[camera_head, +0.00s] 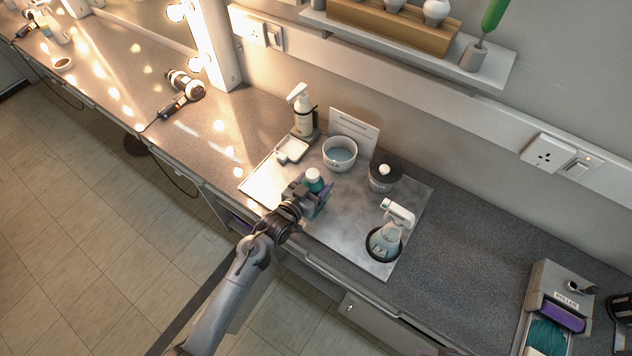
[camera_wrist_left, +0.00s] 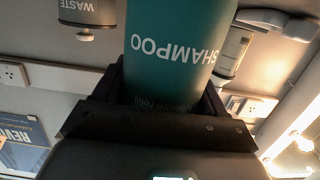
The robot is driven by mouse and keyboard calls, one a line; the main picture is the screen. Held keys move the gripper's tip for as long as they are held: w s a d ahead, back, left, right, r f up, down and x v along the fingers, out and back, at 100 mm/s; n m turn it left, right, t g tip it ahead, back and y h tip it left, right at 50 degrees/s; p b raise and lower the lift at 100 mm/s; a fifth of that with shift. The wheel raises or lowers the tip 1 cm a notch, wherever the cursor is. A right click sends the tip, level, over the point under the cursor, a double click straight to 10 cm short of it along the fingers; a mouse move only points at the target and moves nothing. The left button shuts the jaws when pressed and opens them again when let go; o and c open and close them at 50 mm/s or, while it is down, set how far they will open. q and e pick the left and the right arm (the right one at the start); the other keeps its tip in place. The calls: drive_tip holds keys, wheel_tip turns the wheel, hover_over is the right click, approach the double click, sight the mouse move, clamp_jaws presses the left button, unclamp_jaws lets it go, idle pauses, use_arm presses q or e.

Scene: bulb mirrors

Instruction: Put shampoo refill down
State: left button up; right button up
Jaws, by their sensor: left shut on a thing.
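The shampoo refill (camera_head: 314,178) is a teal bottle with a pale cap. My left gripper (camera_head: 308,198) is shut on it at the front part of the grey tray mat (camera_head: 350,236). In the left wrist view the teal bottle (camera_wrist_left: 178,50) fills the space between the jaws, its SHAMPOO lettering upside down. I cannot tell whether its base touches the mat. My right gripper is not in view.
A pump bottle (camera_head: 303,114) and a sign card (camera_head: 354,130) stand behind.

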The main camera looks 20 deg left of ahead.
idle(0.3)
use_arm(q)
drive_tip(key=o, duration=0.9)
drive_tip(key=shift+f, duration=0.15)
drive_tip(key=o, duration=0.4)
drive_tip(key=shift+o, duration=0.2)
drive_tip(key=shift+r, duration=0.2)
drive_tip(key=s+a+r+g+y, duration=0.1)
drive_tip(key=s+g, duration=0.5)
drive_tip(key=s, duration=1)
drive_tip(key=s+a+r+g+y+p, duration=0.1)
drive_tip(key=s+g, duration=0.5)
drive_tip(key=s, duration=1.1)
drive_tip(key=shift+a+r+n+y, duration=0.25)
drive_tip(key=shift+a+y, duration=0.45)
drive_tip(key=shift+a, duration=0.55)
